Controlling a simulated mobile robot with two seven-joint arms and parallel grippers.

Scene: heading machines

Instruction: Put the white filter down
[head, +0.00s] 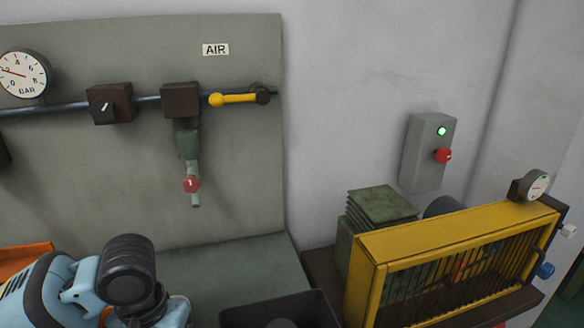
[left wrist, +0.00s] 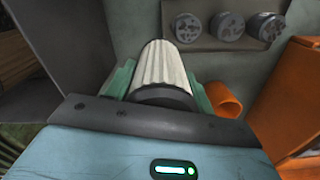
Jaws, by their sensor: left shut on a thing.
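The white filter (left wrist: 160,66) is a pale, ribbed cylinder with a dark ring at its near end. In the left wrist view my left gripper (left wrist: 158,80) is shut on it, with a green finger on each side. What lies directly under the filter is hidden, so I cannot tell whether it touches a surface. In the head view my blue left arm shows at the bottom left; its gripper and the filter cannot be made out there. My right gripper is in neither view.
An orange container (left wrist: 290,95) and a rack with three round grey parts (left wrist: 228,25) are near the filter. The head view shows a dark open bin (head: 234,318), a yellow guarded machine (head: 450,230) at right, and the air panel (head: 100,190) with a hanging green filter bowl (head: 187,140).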

